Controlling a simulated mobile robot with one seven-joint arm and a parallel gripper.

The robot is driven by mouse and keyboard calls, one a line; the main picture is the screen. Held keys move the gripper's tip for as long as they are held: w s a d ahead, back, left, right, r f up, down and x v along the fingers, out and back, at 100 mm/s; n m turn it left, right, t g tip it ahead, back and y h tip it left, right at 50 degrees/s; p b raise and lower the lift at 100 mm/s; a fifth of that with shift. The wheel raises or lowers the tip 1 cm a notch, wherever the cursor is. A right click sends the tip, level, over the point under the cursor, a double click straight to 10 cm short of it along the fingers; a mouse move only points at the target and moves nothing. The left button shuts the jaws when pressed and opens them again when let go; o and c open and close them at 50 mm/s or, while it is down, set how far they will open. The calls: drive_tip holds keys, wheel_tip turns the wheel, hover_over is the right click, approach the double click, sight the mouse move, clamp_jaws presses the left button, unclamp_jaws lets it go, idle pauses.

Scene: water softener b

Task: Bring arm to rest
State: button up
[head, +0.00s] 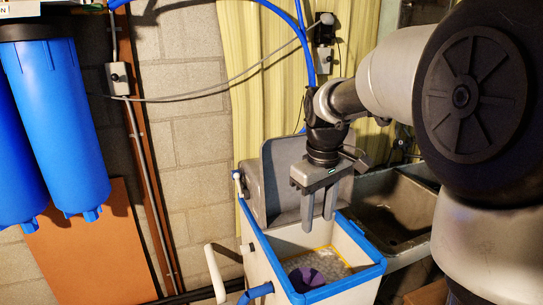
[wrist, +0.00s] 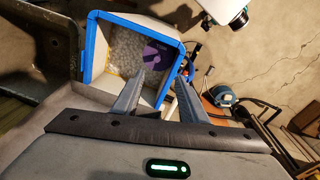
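My gripper (head: 318,217) hangs fingers down above the open water softener tank (head: 262,255), a pale box with a blue rim. Its two fingers are apart with nothing between them; the gap also shows in the wrist view (wrist: 160,78). The tank holds pale granules (head: 322,262) and a purple item (head: 306,279), which also shows in the wrist view (wrist: 157,55). The grey lid (head: 285,165) stands raised behind the gripper. My arm reaches in from the right.
A grey sink (head: 400,210) stands right of the tank. Blue filter housings (head: 62,120) hang on the wall at left. A white pipe (head: 214,272) and blue hose (head: 255,292) are at the tank's left. Bare concrete floor (wrist: 285,50) shows in the wrist view.

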drive_tip(key=s+r+m+t+p, duration=0.2)
drive_tip(key=s+r, duration=0.3)
drive_tip(key=s, duration=0.5)
drive_tip(key=s+r+m+t+p, duration=0.2)
drive_tip(key=s+r+m+p, duration=0.1)
drive_tip(key=s, duration=0.7)
drive_tip(key=shift+r+m, duration=0.5)
drive_tip(key=shift+r, duration=0.4)
